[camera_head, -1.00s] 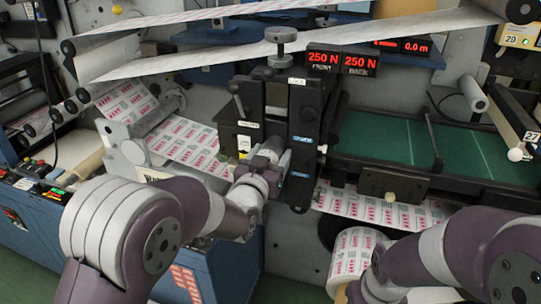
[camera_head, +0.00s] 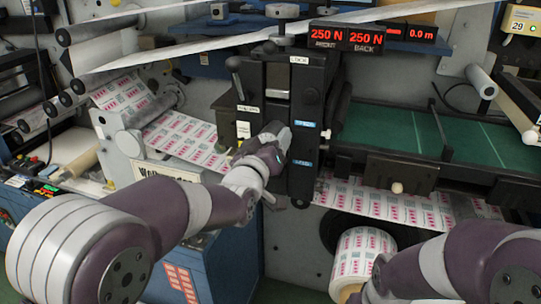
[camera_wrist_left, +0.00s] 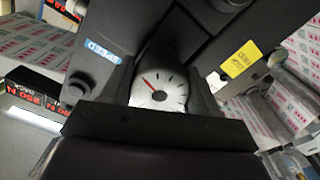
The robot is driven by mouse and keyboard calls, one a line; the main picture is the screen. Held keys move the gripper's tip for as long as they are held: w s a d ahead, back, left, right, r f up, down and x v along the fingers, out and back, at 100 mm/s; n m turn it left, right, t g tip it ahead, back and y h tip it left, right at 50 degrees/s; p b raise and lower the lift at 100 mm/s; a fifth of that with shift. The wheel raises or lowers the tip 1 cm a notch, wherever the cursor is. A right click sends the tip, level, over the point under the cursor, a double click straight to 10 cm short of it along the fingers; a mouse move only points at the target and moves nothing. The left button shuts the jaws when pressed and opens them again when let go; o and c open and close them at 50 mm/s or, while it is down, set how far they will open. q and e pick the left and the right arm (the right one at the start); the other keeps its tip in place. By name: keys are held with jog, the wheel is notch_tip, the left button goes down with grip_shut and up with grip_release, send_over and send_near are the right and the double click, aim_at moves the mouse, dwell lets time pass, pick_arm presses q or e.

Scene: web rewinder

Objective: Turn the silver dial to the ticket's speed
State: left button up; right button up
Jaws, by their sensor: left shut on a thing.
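The silver dial (camera_wrist_left: 168,79) shows in the left wrist view as a round pale face with dark tick marks, a dark hub and a red pointer aimed to the upper left. My left gripper (camera_head: 277,138) is at the front of the black machine post in the head view and hides the dial there. In the left wrist view its fingers stand on both sides of the dial, shut on it. A blue SPEED label (camera_wrist_left: 101,52) is beside the dial. I cannot make out a ticket.
Red displays (camera_head: 346,36) read 250 N twice, and another (camera_head: 422,33) reads 0.0 m. Printed label web (camera_head: 185,138) runs left of the black post (camera_head: 303,120). A label roll (camera_head: 362,255) hangs below. A green bed (camera_head: 400,135) lies right.

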pick_arm(q)
jog(key=n+b, duration=0.2)
jog(key=b, duration=0.1)
jog(key=f+n+b, duration=0.1)
jog(key=n+b, duration=0.2)
jog(key=shift+b, duration=0.35)
jog(key=shift+r+n+b, duration=0.15)
jog(key=shift+n+b, duration=0.85)
jog(key=shift+b, duration=0.05)
jog(key=shift+r+n+b, duration=0.15)
jog(key=shift+n+b, duration=0.4)
jog(key=shift+n, duration=0.05)
jog(key=o, duration=1)
jog(key=shift+d+r, duration=0.15)
jog(key=b+v, duration=0.2)
jog(key=v, duration=1)
jog(key=shift+s+b, duration=0.4)
